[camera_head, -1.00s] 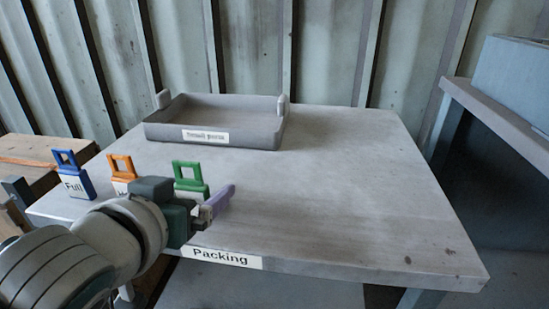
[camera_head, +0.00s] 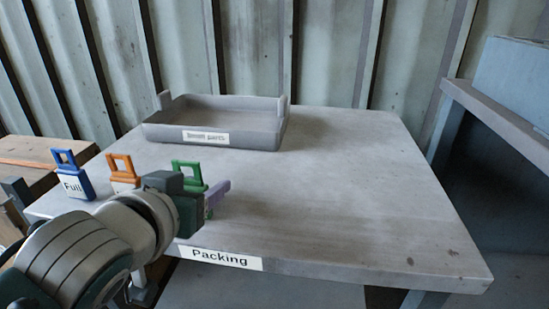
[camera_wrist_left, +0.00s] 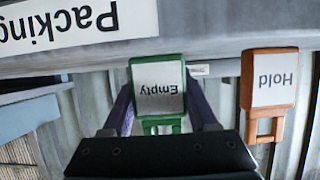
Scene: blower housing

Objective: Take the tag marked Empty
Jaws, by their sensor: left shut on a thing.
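The green tag (camera_head: 189,176) marked Empty stands near the front edge of the table. In the head view its loop handle shows above my left gripper (camera_head: 206,196), which hides its lower part. In the left wrist view the green tag (camera_wrist_left: 158,88) appears upside down, with its Empty label facing the camera. My left gripper (camera_wrist_left: 160,98) has its purple fingers on both sides of the tag and is shut on it. My right gripper is in neither view.
An orange tag (camera_head: 122,172), reading Hold in the wrist view (camera_wrist_left: 269,84), and a blue Full tag (camera_head: 73,178) stand to the left. A grey Small parts tray (camera_head: 255,137) sits at the back. The table's right side (camera_head: 370,190) is clear.

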